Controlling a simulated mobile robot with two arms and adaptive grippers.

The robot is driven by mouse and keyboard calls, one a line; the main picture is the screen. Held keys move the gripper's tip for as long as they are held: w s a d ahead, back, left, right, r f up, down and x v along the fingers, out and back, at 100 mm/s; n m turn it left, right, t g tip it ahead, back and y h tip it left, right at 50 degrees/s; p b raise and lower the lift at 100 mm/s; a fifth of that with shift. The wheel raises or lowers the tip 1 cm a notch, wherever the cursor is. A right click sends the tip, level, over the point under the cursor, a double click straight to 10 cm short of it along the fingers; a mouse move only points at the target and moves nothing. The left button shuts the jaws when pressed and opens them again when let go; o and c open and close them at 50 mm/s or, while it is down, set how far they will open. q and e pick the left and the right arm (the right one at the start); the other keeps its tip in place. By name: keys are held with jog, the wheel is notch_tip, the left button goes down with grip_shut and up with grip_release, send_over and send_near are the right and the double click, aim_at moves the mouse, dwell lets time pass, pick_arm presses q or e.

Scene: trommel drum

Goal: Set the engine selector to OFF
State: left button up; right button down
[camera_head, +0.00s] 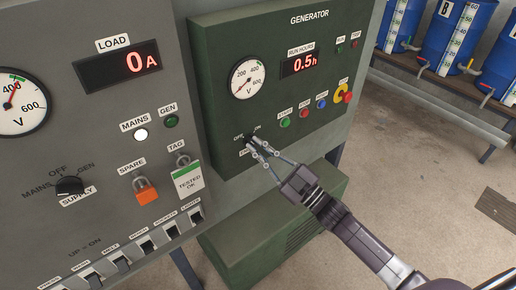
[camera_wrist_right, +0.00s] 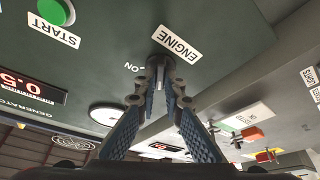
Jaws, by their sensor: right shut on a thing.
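The engine selector (camera_head: 248,139) is a small dark knob on the lower left of the green generator panel, with small OFF and ON marks above it. Its dark end also shows in the wrist view (camera_wrist_right: 162,62), beside the white ENGINE label (camera_wrist_right: 175,43) and an ON mark. My right gripper (camera_head: 256,146) reaches it from the lower right and is shut on it, one finger on each side. The fingers cover much of the knob, so I cannot tell which mark it points to. My left gripper is not in view.
Several small buttons, including the green START button (camera_head: 285,122), sit right of the selector. A yellow and red stop button (camera_head: 345,93) is farther right. An orange padlock (camera_head: 146,191) and a TESTED OK tag (camera_head: 188,181) hang on the grey panel at left.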

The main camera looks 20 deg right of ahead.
jog(key=shift+n+g+y, duration=0.3)
jog(key=shift+n+g, duration=0.2)
jog(key=shift+n, duration=1)
jog(key=shift+f, duration=0.1)
jog(key=c, duration=2)
grip_release()
jog(key=shift+c, duration=0.2)
jog(key=shift+s+d, duration=0.15)
jog(key=shift+s, duration=0.05)
jog(key=v, duration=1.1)
jog(key=shift+s+d, duration=0.2)
jog(key=shift+d, duration=0.05)
